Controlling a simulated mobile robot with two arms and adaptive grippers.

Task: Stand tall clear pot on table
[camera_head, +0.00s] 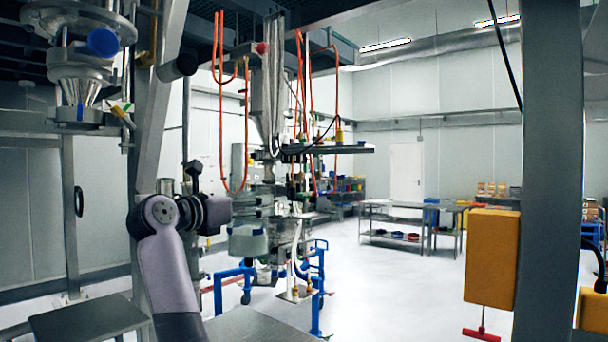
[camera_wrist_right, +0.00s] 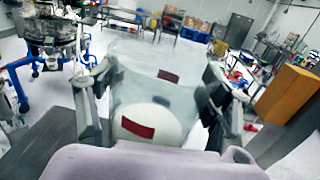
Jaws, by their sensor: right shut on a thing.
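My right gripper (camera_wrist_right: 150,97) is shut on a tall clear pot (camera_wrist_right: 165,75), with a dark finger on each side of it in the wrist view. The pot is see-through, with a pale rounded area and red marks near me. I cannot tell if it is upright or tilted. In the head view my right gripper (camera_head: 215,212) shows as a dark shape at the end of the lilac arm. The pot is hard to make out there against the machine. A grey table top (camera_head: 265,325) lies low at the bottom. My left gripper is not in view.
The sifter machine (camera_head: 270,120) with orange hoses stands behind the gripper, with blue pipe legs (camera_head: 316,310) below. Another grey top (camera_head: 85,320) is at lower left. A yellow box (camera_head: 491,258) hangs by the post (camera_head: 553,150) at right. The white floor (camera_head: 400,290) is clear.

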